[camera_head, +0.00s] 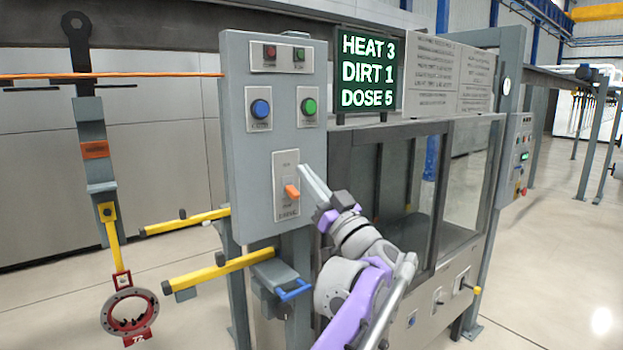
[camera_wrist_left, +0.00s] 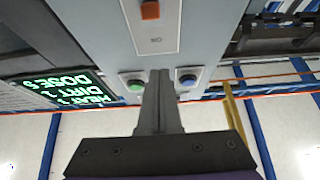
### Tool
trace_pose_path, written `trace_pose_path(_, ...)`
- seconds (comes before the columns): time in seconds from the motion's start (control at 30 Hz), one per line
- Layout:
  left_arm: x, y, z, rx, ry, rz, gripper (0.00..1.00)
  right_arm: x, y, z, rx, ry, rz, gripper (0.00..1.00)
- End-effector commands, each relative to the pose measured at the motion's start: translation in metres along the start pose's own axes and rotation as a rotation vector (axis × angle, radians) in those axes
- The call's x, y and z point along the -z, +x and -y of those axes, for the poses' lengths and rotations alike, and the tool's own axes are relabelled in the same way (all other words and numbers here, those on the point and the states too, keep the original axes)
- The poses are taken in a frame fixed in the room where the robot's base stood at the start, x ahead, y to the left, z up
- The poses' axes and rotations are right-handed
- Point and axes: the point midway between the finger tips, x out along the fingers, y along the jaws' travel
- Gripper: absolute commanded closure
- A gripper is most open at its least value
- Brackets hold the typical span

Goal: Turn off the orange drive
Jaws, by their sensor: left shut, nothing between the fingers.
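The orange drive switch (camera_head: 292,191) is a small orange handle on a tall light plate, low on the front of the grey control post. It sits in the lower half of its plate, and the small labels are too blurred to read surely. In the left wrist view, which is upside down, the orange handle (camera_wrist_left: 150,9) shows at the top edge. My left gripper (camera_head: 304,170) is shut and empty, its fingertips just right of the plate and above the handle, apart from it in the picture. The shut fingers (camera_wrist_left: 160,78) point toward the post. My right gripper is not in view.
A blue button (camera_head: 260,109) and a green button (camera_head: 309,106) sit above the switch. A lit display (camera_head: 368,72) reads HEAT 3, DIRT 1, DOSE 5. Yellow bars (camera_head: 220,270) jut left from the post. A red ring part (camera_head: 108,315) hangs at left.

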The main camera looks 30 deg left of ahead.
Motion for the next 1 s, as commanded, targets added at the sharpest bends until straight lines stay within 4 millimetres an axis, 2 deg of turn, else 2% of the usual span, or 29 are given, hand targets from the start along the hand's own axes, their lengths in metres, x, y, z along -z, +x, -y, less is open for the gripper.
trace_pose_path(0.03, -0.008, -0.02, -0.002, -0.009, -0.002, 0.003, 1.0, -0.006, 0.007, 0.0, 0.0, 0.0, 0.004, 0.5)
trace_pose_path(0.1, -0.012, -0.037, -0.002, -0.009, -0.002, 0.003, 1.0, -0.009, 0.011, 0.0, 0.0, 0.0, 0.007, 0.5)
trace_pose_path(0.23, -0.018, -0.064, -0.002, -0.008, -0.002, 0.003, 1.0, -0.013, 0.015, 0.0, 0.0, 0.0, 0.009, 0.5)
trace_pose_path(0.4, -0.022, -0.086, -0.001, -0.006, -0.001, 0.002, 1.0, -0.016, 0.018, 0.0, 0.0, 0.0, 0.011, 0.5)
trace_pose_path(0.6, -0.024, -0.095, -0.001, -0.004, 0.0, 0.002, 1.0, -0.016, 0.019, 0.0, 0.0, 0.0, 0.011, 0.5)
trace_pose_path(1.0, -0.024, -0.095, -0.001, -0.004, 0.0, 0.002, 1.0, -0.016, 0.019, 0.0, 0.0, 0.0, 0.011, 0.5)
